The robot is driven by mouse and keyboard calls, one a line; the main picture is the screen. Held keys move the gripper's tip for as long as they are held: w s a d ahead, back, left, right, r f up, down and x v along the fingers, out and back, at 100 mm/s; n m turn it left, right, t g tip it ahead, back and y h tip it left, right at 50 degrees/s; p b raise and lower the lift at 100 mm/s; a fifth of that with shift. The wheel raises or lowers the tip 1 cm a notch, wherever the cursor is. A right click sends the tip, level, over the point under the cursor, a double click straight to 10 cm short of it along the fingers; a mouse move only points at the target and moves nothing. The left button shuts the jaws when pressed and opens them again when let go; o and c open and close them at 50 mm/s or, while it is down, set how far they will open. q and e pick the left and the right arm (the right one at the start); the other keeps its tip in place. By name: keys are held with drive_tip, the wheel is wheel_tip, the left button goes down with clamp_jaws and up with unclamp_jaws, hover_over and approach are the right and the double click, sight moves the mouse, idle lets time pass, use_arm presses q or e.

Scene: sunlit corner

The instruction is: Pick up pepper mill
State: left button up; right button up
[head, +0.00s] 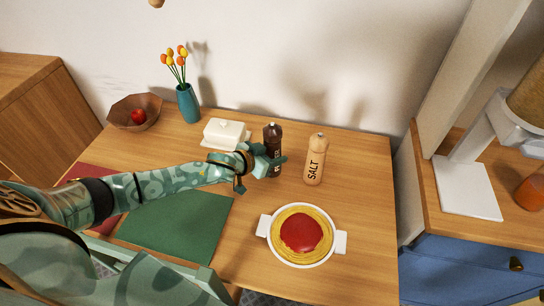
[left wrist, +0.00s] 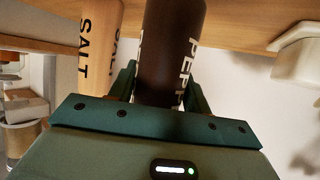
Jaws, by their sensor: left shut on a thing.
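The pepper mill (head: 272,140) is dark brown with light lettering and stands upright on the wooden table. It also shows in the left wrist view (left wrist: 172,45), between the green fingers. My left gripper (head: 268,162) reaches in from the left and is shut around the mill's body. I cannot tell whether the mill's base touches the table. The light wooden salt mill (head: 315,160) stands just right of it, apart from the gripper, and shows beside it in the left wrist view (left wrist: 100,45). My right gripper is not in view.
A white butter dish (head: 226,133) stands close left of the mill. A white dish of pasta with red sauce (head: 339,241) is in front. A teal vase (head: 187,105) and a bowl (head: 148,103) with an apple stand at the back left. A green placemat (head: 178,225) lies under my arm.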

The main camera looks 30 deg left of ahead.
use_arm(q)
drive_tip(key=s+r+p, duration=0.1)
drive_tip(key=r, duration=0.1)
drive_tip(key=s+r+p, duration=0.1)
drive_tip(key=s+r, duration=0.1)
drive_tip(key=r, duration=0.1)
drive_tip(key=s+r+p, duration=0.1)
drive_tip(key=r+p, duration=0.1)
drive_tip(key=shift+s+d+r, duration=0.1)
drive_tip(key=shift+s+r, duration=0.1)
drive_tip(key=shift+s, duration=0.2)
drive_tip(key=p, duration=0.2)
approach(272, 147)
drive_tip(key=shift+s+d+r, duration=0.2)
drive_tip(key=shift+s+d, duration=0.4)
drive_tip(key=shift+s, duration=0.2)
drive_tip(key=shift+s+d+r, duration=0.25)
drive_tip(key=shift+s+d, duration=0.35)
drive_tip(key=shift+s, duration=0.25)
drive_tip(key=d+r+n+y, duration=0.2)
drive_tip(key=d+r, duration=0.1)
drive_tip(key=r, duration=0.5)
drive_tip(key=w+d+r+n+y, duration=0.1)
drive_tip(key=d+r+y, duration=0.1)
drive_tip(key=r, duration=0.7)
drive_tip(key=shift+w+d+n+t, duration=0.3)
drive_tip(key=shift+d+n, duration=0.1)
drive_tip(key=shift+d, duration=0.1)
drive_tip(key=shift+r, duration=0.15)
